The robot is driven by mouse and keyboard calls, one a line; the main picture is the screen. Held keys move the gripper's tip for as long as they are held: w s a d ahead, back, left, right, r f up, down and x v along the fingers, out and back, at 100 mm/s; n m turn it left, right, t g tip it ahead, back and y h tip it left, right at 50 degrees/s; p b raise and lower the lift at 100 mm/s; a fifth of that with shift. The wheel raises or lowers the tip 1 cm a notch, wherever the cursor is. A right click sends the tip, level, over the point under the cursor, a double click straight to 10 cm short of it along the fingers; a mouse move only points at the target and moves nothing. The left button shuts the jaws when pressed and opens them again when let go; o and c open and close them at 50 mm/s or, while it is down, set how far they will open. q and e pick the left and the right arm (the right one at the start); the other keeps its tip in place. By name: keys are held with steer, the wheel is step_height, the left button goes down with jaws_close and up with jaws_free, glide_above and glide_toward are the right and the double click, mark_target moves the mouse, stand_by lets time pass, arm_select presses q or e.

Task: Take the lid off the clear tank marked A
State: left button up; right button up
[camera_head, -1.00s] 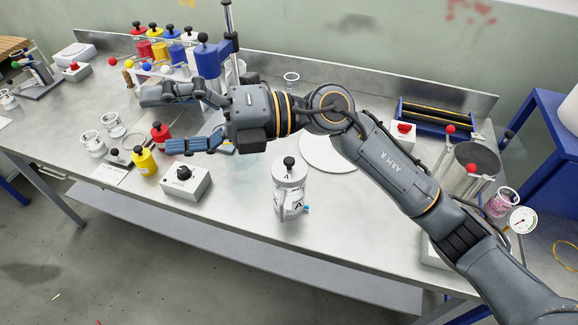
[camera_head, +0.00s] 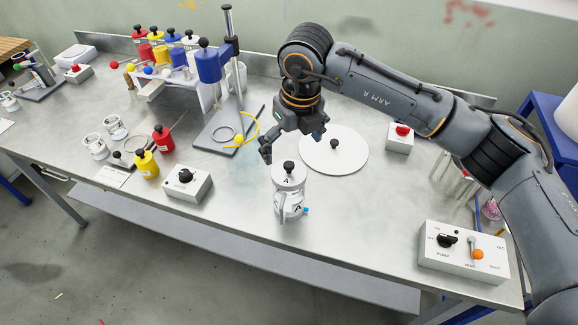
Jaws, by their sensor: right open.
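The clear tank marked A (camera_head: 291,202) stands upright on the metal bench near its front edge. Its pale lid (camera_head: 289,177) is on top, with a black knob (camera_head: 289,166) in the middle. A small blue fitting shows low on the tank's right side. My right gripper (camera_head: 292,146) comes down from above, just behind and above the knob in the picture. Its fingers are spread apart with nothing between them, and it appears clear of the lid. My left gripper is not in view.
A white disc (camera_head: 347,153) with a black knob lies right of the tank. A grey switch box (camera_head: 174,189) is to the left; a control box (camera_head: 464,252) sits at the right front. A stand (camera_head: 218,137) holding a blue bottle is behind left.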

mark_target(290, 166)
steer(key=shift+f, duration=0.8)
steer(key=shift+a+f+p, duration=0.1)
steer(key=shift+f+p, duration=0.1)
steer(key=shift+p, duration=0.15)
steer(key=f+p, duration=0.1)
steer(key=f, duration=0.2)
steer(key=f+p, duration=0.1)
steer(key=shift+w+a+f+p, duration=0.2)
steer(key=shift+w+p, duration=0.1)
steer(key=shift+w, duration=0.1)
steer(key=shift+f, duration=0.2)
steer(key=c, duration=1.3)
steer(key=shift+s, duration=0.15)
jaws_close()
